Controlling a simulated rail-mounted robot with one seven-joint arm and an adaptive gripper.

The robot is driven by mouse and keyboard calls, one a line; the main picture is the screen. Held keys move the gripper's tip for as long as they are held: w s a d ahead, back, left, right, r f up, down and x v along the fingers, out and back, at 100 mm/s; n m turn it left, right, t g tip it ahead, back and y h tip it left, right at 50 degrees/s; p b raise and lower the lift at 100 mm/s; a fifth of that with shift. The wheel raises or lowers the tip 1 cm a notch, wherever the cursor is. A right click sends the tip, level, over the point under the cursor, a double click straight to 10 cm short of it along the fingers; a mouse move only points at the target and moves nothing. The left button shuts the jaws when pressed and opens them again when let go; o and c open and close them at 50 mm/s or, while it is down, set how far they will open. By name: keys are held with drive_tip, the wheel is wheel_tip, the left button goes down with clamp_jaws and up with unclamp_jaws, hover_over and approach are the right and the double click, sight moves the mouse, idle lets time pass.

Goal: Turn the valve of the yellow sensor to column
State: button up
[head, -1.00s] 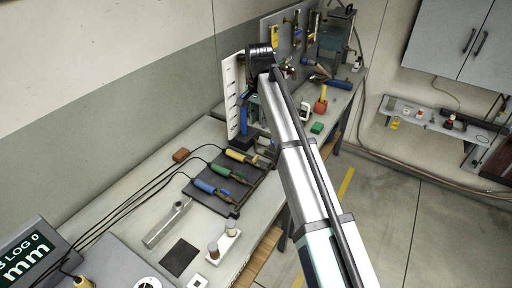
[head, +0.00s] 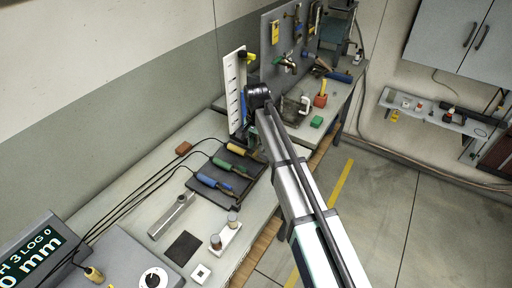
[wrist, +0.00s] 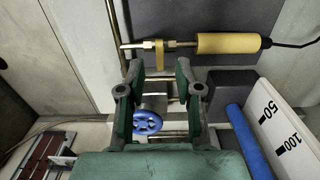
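The yellow sensor (head: 242,151) lies on the dark mat in the head view, above the green and blue ones. The wrist view shows it as a yellow cylinder (wrist: 228,43) with a brass stem running left and a black cable right. A small yellow tab (wrist: 160,56), perhaps its valve lever, sits on the stem just past my fingertips. My gripper (wrist: 159,88) is open and empty, its green-and-grey fingers to either side of the tab's line. A blue handwheel (wrist: 147,123) shows between the fingers; its depth is unclear. The arm hides my gripper in the head view.
A white scale board (head: 235,92) stands upright behind the sensors; its edge and a blue cylinder (wrist: 248,140) are close right of my gripper. The green sensor (head: 229,165) and blue sensor (head: 213,184) lie nearby. A grey display box (head: 45,255) stands front left.

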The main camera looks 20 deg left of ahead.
sight(256, 152)
drive_tip(key=shift+f, duration=1.55)
clamp_jaws()
